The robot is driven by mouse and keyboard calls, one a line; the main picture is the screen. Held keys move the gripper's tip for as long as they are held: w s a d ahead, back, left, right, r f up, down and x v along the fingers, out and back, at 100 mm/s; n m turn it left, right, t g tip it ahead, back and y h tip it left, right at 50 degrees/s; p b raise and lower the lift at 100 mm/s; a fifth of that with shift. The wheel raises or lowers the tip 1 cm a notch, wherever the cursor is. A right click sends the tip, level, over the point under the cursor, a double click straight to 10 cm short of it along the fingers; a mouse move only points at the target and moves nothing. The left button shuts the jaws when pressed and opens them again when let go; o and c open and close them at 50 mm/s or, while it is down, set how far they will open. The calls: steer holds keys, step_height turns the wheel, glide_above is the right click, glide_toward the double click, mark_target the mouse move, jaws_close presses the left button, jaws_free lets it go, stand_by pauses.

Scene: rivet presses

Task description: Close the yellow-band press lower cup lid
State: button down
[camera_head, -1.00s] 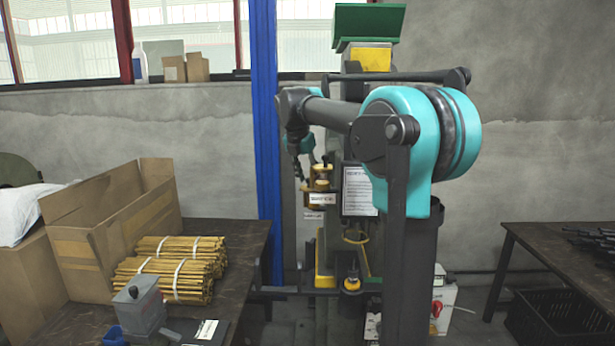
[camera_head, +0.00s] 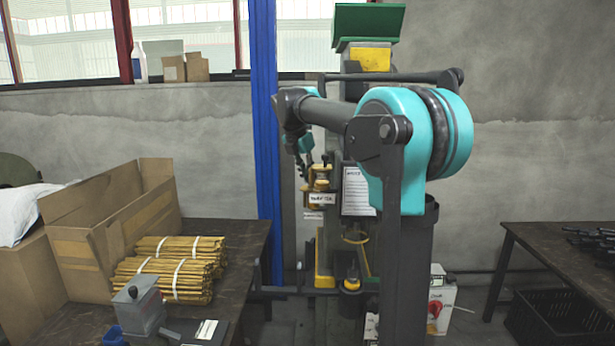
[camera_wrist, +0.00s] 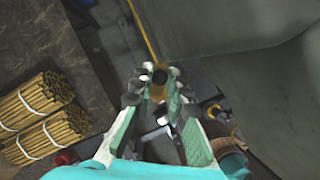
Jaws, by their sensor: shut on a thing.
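The press column (camera_head: 352,66) with the yellow band and green top stands behind my arm, which hides much of it. Small brass-coloured cup parts (camera_head: 321,186) with white labels are on its left side. My gripper (camera_head: 305,174) reaches down beside these parts from the left. In the wrist view, my gripper (camera_wrist: 157,92) has its fingertips around a brass-coloured cup part (camera_wrist: 156,91) with a round black top. The fingers hide its sides, and I cannot tell the lid's angle or whether this is the lower cup.
A dark table (camera_head: 236,238) at left holds an open cardboard box (camera_head: 75,215), bundled yellow sticks (camera_head: 165,278) and a grey box (camera_head: 140,305). A blue post (camera_head: 264,130) stands close left of my gripper. Another table (camera_head: 570,265) is at right.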

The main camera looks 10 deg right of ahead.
steer(key=m, duration=0.2)
steer(key=m+g+h, duration=0.1)
steer(key=shift+s+d+m, duration=0.25)
steer(key=shift+d+m, duration=0.05)
steer(key=m, duration=0.1)
steer(key=m+g, duration=0.1)
steer(key=m, duration=0.1)
steer(key=s+m, duration=0.1)
steer(key=shift+d+m+g, duration=0.3)
steer(key=shift+g, duration=0.1)
steer(key=m, duration=0.2)
steer(key=s+m+g, duration=0.1)
steer(key=m, duration=0.1)
steer(key=shift+d+g, duration=0.1)
steer(key=shift+g, duration=0.2)
steer(key=shift+s+m+g, duration=0.2)
steer(key=shift+m+g, duration=0.1)
steer(key=shift+m, duration=0.5)
steer(key=shift+s+m+g, duration=0.15)
steer(key=shift+m+g, duration=0.15)
steer(key=shift+m, duration=0.5)
steer(key=shift+y, duration=0.3)
steer(key=c, duration=1.5)
jaws_free()
